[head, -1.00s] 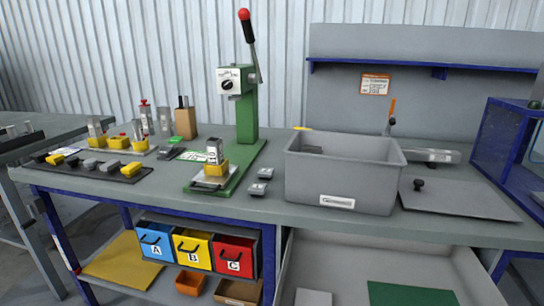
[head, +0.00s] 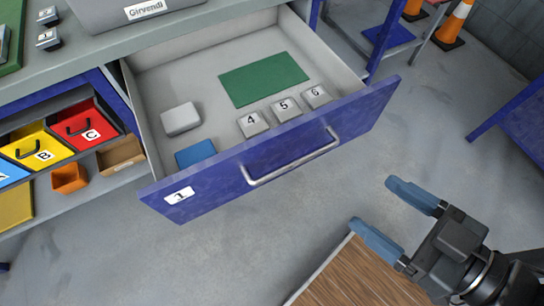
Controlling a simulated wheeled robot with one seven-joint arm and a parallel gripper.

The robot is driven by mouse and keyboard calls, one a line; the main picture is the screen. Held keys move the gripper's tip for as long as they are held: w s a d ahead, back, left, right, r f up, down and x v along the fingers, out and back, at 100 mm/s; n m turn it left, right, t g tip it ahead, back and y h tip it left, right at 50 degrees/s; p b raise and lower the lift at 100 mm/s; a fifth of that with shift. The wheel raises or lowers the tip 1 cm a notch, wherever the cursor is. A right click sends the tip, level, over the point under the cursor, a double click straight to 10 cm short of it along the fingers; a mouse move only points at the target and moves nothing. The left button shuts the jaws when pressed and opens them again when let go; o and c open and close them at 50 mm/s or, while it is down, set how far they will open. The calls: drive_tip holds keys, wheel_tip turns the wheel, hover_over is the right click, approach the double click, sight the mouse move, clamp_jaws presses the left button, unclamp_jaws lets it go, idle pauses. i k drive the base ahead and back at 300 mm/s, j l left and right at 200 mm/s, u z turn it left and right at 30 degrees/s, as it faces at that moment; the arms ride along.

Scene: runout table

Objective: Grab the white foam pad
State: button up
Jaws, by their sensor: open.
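A white pad (head: 181,118), a small block with rounded edges, lies in the open drawer, toward its left side. The drawer (head: 215,183) has a blue front marked 1 and a metal bar handle. My gripper (head: 372,205) is at the lower right, outside the drawer and in front of it. Its two blue fingers are spread apart with nothing between them. It is well apart from the pad.
The drawer also holds a green sheet (head: 264,79), a blue piece (head: 196,154) and grey blocks numbered 4 (head: 252,123), 5 (head: 284,109) and 6 (head: 316,96). A wood-grained surface (head: 355,275) lies below my gripper. Orange cones (head: 457,22) stand at the back right.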

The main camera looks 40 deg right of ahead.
sight(176, 121)
drive_tip(key=i+l+u, duration=0.2)
drive_tip(key=l, duration=0.45)
drive_tip(key=i+l+u, duration=0.2)
drive_tip(key=l, duration=0.5)
drive_tip(key=l+u, duration=0.2)
drive_tip(key=l, duration=0.5)
drive_tip(key=i+l+u, duration=0.15)
drive_tip(key=l, duration=0.6)
drive_tip(key=k, duration=0.05)
